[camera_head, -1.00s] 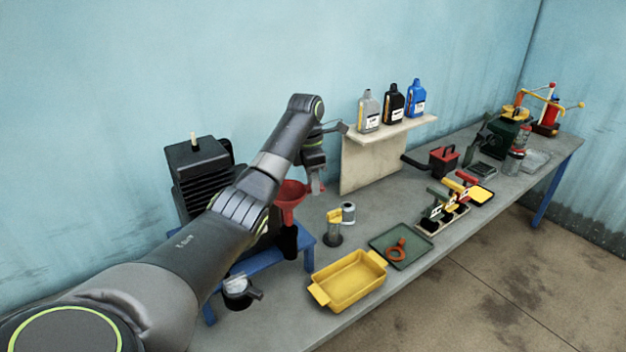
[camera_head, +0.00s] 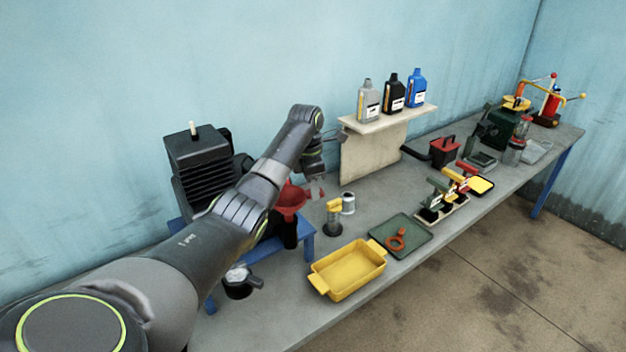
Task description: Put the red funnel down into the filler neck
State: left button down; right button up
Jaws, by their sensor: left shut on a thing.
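The red funnel (camera_head: 290,198) is upright beside my left arm, at the front right of the black finned engine (camera_head: 196,160). My left gripper (camera_head: 316,190) is shut on the red funnel at its right rim. Below the funnel stands a black upright tube (camera_head: 290,234), which looks like the filler neck; the funnel's spout is at its top, and I cannot tell how deep it sits. My arm hides part of the funnel and the engine. My right gripper is not in view.
The engine stands on a blue stand (camera_head: 308,242). A yellow tray (camera_head: 347,270), a green tray (camera_head: 402,236) with an orange ring tool, and a yellow-topped jar (camera_head: 333,218) are to the right. Several bottles stand on a shelf (camera_head: 390,121). A dark pot (camera_head: 238,284) is in front.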

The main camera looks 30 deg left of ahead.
pick_arm(q)
jog(key=shift+f, duration=0.25)
dwell(0.3)
jog(key=shift+f, duration=1.2)
jog(key=c, duration=1.1)
grip_release()
jog(key=shift+o, duration=0.2)
